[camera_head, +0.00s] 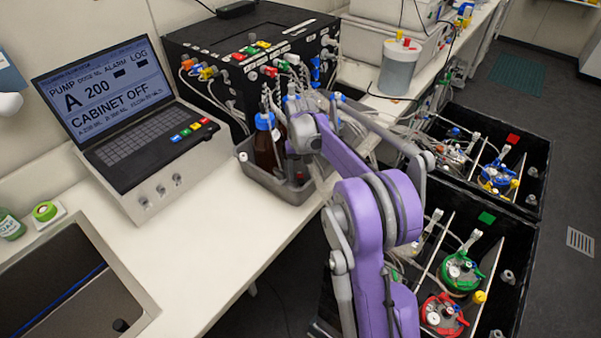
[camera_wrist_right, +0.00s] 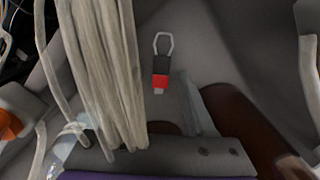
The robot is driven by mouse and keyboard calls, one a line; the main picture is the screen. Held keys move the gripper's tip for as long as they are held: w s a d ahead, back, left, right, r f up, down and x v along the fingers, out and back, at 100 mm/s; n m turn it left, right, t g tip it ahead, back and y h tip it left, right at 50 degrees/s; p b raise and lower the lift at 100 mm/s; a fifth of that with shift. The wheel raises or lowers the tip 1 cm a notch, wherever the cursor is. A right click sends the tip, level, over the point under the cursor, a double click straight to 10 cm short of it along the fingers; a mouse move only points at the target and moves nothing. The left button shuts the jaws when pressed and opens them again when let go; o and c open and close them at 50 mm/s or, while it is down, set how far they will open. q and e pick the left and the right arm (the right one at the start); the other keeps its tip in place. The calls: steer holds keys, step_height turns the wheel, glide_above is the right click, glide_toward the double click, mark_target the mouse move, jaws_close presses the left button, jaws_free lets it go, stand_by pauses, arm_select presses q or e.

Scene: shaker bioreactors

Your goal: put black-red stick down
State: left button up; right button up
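The black-red stick (camera_wrist_right: 161,72) shows in the right wrist view as a small black and red piece with a pale wire loop at one end. It appears to lie on the grey floor of the tray (camera_head: 262,183), with no finger seen closed around it. My right gripper (camera_head: 305,132) is over the tray near the brown bottle (camera_head: 266,150) in the head view. Its fingertips are hidden behind my purple arm and tubing, so I cannot tell its opening. My left gripper is not in view.
A bundle of pale tubes (camera_wrist_right: 108,75) hangs close beside the stick in the wrist view. A black pump box (camera_head: 240,52) stands behind the tray and a laptop (camera_head: 130,100) to its left. Bare white counter (camera_head: 205,245) lies in front. Black crates (camera_head: 520,235) are at right.

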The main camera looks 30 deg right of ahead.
mark_target(300, 177)
step_height(300, 177, up, 12)
steer(key=r, duration=0.1)
steer(key=s+a+r+n+t, duration=0.1)
steer(key=s+a, duration=0.5)
steer(key=s+a+f+n+t, duration=0.1)
steer(key=s+a+f, duration=0.2)
steer(key=s, duration=0.4)
steer(key=s+a+f+n+t, duration=0.1)
steer(key=s+a+f+t, duration=0.1)
steer(key=s, duration=0.5)
steer(key=s+a+f+n+t, duration=0.1)
steer(key=s+a+f, duration=0.3)
steer(key=s, duration=0.4)
steer(key=shift+a+f+n+t+p, duration=0.3)
steer(key=shift+a+f+t+p, duration=0.1)
steer(key=shift+f, duration=0.1)
steer(key=shift+s+d, duration=0.1)
